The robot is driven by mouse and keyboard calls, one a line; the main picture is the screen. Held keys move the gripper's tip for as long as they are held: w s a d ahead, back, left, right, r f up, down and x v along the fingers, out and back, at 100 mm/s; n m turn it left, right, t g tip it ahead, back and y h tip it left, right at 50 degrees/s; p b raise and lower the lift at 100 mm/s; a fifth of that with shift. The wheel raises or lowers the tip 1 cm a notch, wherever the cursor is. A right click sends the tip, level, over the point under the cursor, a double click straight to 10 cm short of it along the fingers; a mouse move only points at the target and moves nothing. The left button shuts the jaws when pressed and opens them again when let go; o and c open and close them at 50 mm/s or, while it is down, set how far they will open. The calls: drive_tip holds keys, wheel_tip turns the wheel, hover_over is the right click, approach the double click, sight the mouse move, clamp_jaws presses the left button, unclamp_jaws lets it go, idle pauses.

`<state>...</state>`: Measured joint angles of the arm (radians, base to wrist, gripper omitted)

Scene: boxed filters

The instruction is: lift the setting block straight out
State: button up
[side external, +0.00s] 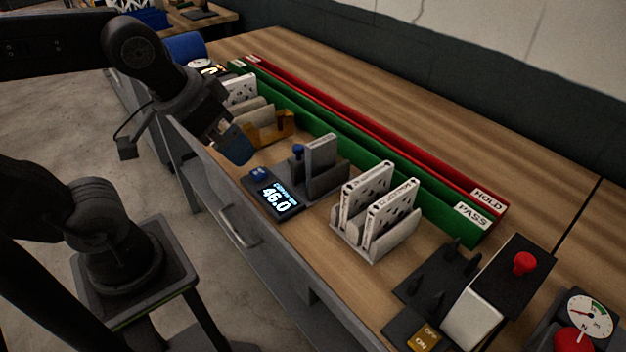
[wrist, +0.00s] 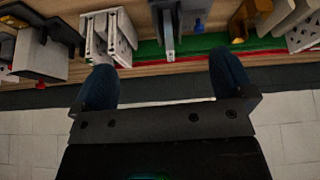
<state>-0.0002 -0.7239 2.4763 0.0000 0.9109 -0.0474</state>
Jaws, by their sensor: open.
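The setting block appears to be the grey upright slab (side external: 321,152) standing in the dark grey gauge fixture (side external: 328,186), beside a blue-topped plunger (side external: 298,150). In the wrist view the slab (wrist: 168,28) shows edge-on at the top middle, with the blue knob to its right. How deep it sits in the fixture is hidden. My gripper (side external: 237,146) is left of the slab in the side view, apart from it, tilted. In the wrist view its two blue fingers (wrist: 163,82) are spread wide with nothing between them.
A display (side external: 278,197) reading 46.0 lies in front of the fixture. White boxed filters (side external: 366,188) stand in a grey rack to its right; a yellow-brown holder (side external: 284,124) is to its left. Green PASS (side external: 430,198) and red HOLD (side external: 400,147) channels run behind.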

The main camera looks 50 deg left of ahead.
drive_tip(key=shift+s+f+m, duration=0.2)
drive_tip(key=shift+s+m, duration=0.05)
drive_tip(key=shift+m, duration=0.05)
drive_tip(key=m+g, duration=0.5)
drive_tip(key=m, duration=1.3)
hover_over(321, 153)
drive_tip(key=w, duration=0.1)
drive_tip(key=f, duration=0.9)
drive_tip(key=a+f, duration=0.1)
drive_tip(key=f, duration=0.3)
drive_tip(key=shift+f, duration=0.35)
drive_tip(key=shift+c, duration=0.4)
